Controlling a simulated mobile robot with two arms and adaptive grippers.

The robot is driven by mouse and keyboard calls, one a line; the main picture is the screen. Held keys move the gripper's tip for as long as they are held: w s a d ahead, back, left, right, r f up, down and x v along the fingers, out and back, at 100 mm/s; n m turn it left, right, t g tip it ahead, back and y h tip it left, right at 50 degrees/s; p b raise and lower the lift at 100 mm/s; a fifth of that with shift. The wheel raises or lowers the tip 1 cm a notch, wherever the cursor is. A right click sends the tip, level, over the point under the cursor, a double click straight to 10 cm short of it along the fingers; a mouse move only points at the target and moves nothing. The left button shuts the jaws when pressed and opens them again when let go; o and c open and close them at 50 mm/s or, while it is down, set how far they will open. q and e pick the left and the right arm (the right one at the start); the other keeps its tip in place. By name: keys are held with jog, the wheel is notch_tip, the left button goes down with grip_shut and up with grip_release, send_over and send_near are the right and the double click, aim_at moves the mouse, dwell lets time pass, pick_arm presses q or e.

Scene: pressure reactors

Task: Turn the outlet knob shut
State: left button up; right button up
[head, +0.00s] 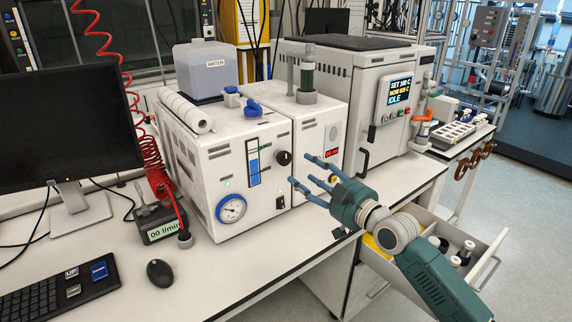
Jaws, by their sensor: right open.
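A white unit on the bench (205,165) has a round dial gauge (232,208) and a blue flow tube on its front. An upper black knob (284,158) and a lower black knob (280,203) sit at the right of that front. No label that I can read tells which is the outlet knob. My right gripper (305,172) is open and empty, its blue fingers pointing left towards the knobs. The fingertips show just right of the knobs, with no clear contact. My left gripper is not in view.
A grey-white reactor box with a display (398,92) stands behind my right gripper. A monitor (66,125), keyboard (62,290) and mouse (160,273) are at left. An open drawer (488,262) juts out below the bench. The bench front is mostly clear.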

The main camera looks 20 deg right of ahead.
aim_at(287, 160)
jog(key=p+x, duration=0.1)
jog(key=x, duration=0.9)
jog(key=c, duration=1.2)
jog(key=shift+f+m, duration=0.1)
jog(key=shift+m, duration=0.4)
jog(key=o, duration=1.2)
jog(key=v, duration=1.2)
jog(key=shift+s, duration=0.1)
